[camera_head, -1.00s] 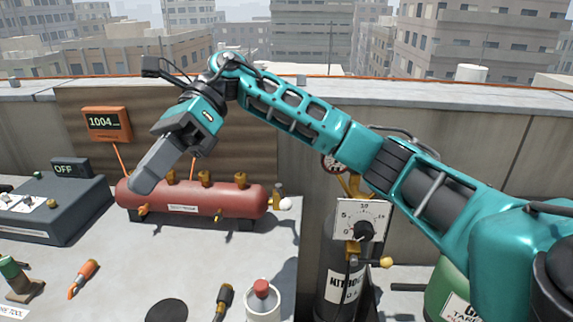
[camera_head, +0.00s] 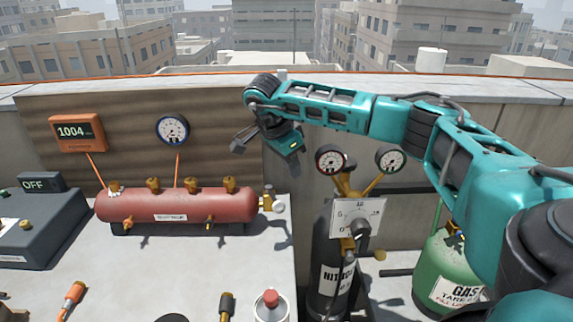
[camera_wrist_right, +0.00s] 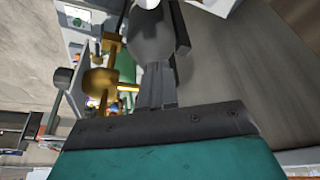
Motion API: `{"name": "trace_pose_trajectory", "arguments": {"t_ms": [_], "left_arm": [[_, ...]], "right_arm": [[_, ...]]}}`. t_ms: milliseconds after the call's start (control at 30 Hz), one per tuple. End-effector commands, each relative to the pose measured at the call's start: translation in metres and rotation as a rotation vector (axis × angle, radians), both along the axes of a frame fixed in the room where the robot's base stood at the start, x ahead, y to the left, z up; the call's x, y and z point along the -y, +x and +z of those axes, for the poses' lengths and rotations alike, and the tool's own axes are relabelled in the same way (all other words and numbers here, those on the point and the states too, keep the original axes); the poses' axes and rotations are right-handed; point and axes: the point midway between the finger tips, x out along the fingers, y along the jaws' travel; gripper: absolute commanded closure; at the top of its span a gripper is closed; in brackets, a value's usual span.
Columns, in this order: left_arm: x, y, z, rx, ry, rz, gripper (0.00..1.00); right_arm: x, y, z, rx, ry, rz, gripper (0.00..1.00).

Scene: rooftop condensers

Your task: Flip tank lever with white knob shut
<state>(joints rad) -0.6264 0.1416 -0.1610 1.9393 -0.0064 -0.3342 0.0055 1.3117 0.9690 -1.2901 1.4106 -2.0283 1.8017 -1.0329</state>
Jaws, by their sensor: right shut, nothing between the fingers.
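The red tank (camera_head: 175,205) lies horizontally on the bench. At its right end is a brass valve (camera_head: 268,196) whose lever ends in a white knob (camera_head: 278,206). My right gripper (camera_head: 293,172) hangs above and slightly right of that knob, pointing down; its fingers are strongly foreshortened. In the right wrist view the fingers (camera_wrist_right: 155,45) are shut and empty. A white rounded thing (camera_wrist_right: 148,3), probably the knob, shows just past their tips. I cannot tell whether they touch. My left gripper is not in view.
A dark cylinder (camera_head: 325,285) with two gauges and a dial plate (camera_head: 357,217) stands right of the bench. A green gas tank (camera_head: 450,265) is farther right. The wall closes off the back.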

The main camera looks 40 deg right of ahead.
Motion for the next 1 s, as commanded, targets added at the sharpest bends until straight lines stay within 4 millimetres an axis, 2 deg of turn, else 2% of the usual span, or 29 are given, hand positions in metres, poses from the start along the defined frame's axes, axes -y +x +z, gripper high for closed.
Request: {"name": "trace_pose_trajectory", "arguments": {"t_ms": [33, 167, 200, 333, 400, 600, 1000], "left_arm": [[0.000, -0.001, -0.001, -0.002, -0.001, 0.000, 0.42], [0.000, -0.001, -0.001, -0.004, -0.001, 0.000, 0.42], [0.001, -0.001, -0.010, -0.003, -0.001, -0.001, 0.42], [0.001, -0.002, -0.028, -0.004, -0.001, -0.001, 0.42], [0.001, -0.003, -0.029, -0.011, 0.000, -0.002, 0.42], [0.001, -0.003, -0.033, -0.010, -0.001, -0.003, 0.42], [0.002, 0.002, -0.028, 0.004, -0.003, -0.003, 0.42]], "right_arm": [[0.005, -0.002, -0.012, -0.005, -0.001, -0.002, 1.00], [0.014, -0.003, -0.039, -0.005, -0.001, -0.001, 1.00], [0.016, -0.003, -0.051, -0.002, 0.000, 0.000, 1.00], [0.023, -0.004, -0.070, 0.001, 0.001, -0.001, 1.00], [0.007, 0.000, -0.067, 0.002, 0.004, 0.007, 1.00], [-0.013, 0.002, -0.069, 0.001, 0.002, 0.003, 1.00], [-0.018, 0.003, -0.069, 0.001, 0.002, 0.001, 1.00]]}}
